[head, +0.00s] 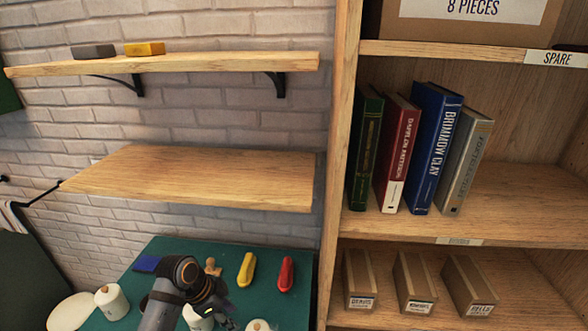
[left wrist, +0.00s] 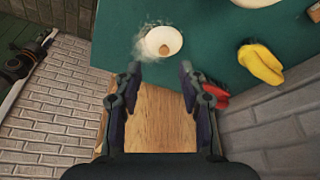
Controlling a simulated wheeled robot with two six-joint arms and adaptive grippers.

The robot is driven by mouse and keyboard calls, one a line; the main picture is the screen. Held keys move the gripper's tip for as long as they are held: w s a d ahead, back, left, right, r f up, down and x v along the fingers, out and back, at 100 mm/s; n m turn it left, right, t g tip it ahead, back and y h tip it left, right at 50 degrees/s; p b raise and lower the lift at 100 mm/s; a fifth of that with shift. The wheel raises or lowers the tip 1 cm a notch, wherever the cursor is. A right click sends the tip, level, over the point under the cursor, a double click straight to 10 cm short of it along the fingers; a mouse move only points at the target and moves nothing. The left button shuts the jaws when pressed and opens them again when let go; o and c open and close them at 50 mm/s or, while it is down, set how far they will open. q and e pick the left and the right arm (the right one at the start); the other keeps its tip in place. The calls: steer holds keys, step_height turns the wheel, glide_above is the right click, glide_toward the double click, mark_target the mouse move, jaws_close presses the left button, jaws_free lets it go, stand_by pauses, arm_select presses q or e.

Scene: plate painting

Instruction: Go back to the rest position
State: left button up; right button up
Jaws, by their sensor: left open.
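My left gripper (left wrist: 158,72) shows in the left wrist view with its two dark fingers wide apart and nothing between them. In the head view the left gripper (head: 222,312) is low in the picture, over the green table (head: 308,268), partly hidden by its own wrist. A white round lidded thing (left wrist: 163,42) lies beyond the fingertips in the left wrist view, apart from them. A red object (left wrist: 216,97) shows beside the right finger, partly hidden; I cannot tell whether they touch. My right gripper is in neither view.
The table holds a yellow object (head: 246,269), a red object (head: 286,274), a blue pad (head: 146,264) and white jars (head: 111,301). Wooden wall shelves (head: 190,178) overhang behind. A bookcase (head: 338,190) with books and small boxes stands at right.

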arm_select(q)
steer(key=s+a+f+n+t+y, duration=0.1)
steer(key=s+a+n+y, duration=0.1)
steer(key=s+n, duration=0.5)
steer(key=s+a+f+n+t+y, duration=0.15)
steer(key=s+n, duration=0.25)
steer(key=s, duration=0.5)
steer(key=s+a+f+g+y+b, duration=0.1)
steer(key=a+f+b, duration=0.1)
steer(key=f, duration=1.2)
steer(key=s+a+f+g+b, duration=0.1)
steer(key=f, duration=1.3)
steer(key=s+a+f+n+g+b, duration=0.1)
steer(key=s+f+b, duration=0.2)
steer(key=s+f, duration=1.6)
steer(key=shift+a+f, duration=0.2)
steer(key=shift+f, duration=0.45)
